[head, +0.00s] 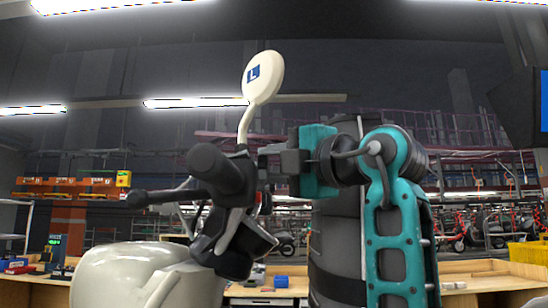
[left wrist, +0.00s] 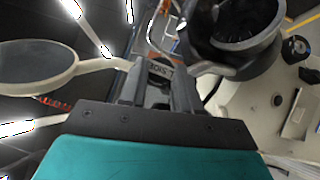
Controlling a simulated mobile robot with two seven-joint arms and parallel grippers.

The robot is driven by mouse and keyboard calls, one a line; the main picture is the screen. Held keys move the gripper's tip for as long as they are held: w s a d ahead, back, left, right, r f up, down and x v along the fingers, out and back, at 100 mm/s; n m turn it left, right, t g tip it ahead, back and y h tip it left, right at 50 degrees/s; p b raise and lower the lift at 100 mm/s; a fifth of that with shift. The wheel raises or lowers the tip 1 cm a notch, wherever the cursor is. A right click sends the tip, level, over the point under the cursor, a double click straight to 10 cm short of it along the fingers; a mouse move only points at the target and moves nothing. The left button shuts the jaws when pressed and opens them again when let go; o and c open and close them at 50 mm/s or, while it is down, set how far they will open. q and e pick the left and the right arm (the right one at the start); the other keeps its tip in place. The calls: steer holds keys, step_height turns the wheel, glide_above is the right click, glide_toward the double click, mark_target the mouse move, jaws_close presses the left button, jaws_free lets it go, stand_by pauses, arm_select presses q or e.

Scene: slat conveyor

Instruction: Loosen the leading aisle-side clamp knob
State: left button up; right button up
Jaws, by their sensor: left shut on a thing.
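No clamp knob can be made out for certain in either view. A pale scooter (head: 125,275) with black handlebars (head: 215,168) and a round cream mirror (head: 263,77) marked "L" stands in front of me. My left gripper (head: 265,163) is at the foot of the mirror stem, beside the handlebar. In the left wrist view its fingers (left wrist: 160,90) are shut on a small dark part (left wrist: 158,72) with pale lettering. The mirror (left wrist: 35,65) shows there at left, its stem running to the fingers. The part's full shape is hidden between the fingers. My right gripper is not in view.
Wooden benches (head: 480,277) stand behind at right, with a yellow crate (head: 528,252). More scooters (head: 480,230) stand in the background. The handlebar and mirror stand close to my left gripper.

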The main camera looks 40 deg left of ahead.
arm_select(q)
steer(key=shift+w+a+r+m+g+h+p, duration=0.1)
steer(key=shift+r+m+g+h, duration=0.2)
steer(key=shift+m+h, duration=0.8)
steer(key=shift+s+r+m+g+h+p, duration=0.15)
steer(key=shift+m+g+h, duration=0.2)
steer(key=shift+m+h, duration=0.75)
steer(key=shift+w+a+r+m+g+h+p, duration=0.15)
steer(key=shift+r+m+g+h, duration=0.15)
steer(key=shift+m+h, duration=0.8)
steer(key=shift+d+h, duration=0.1)
steer(key=shift+h, duration=0.2)
steer(key=o, duration=1.1)
steer(key=shift+w, duration=0.1)
steer(key=shift+c, duration=0.2)
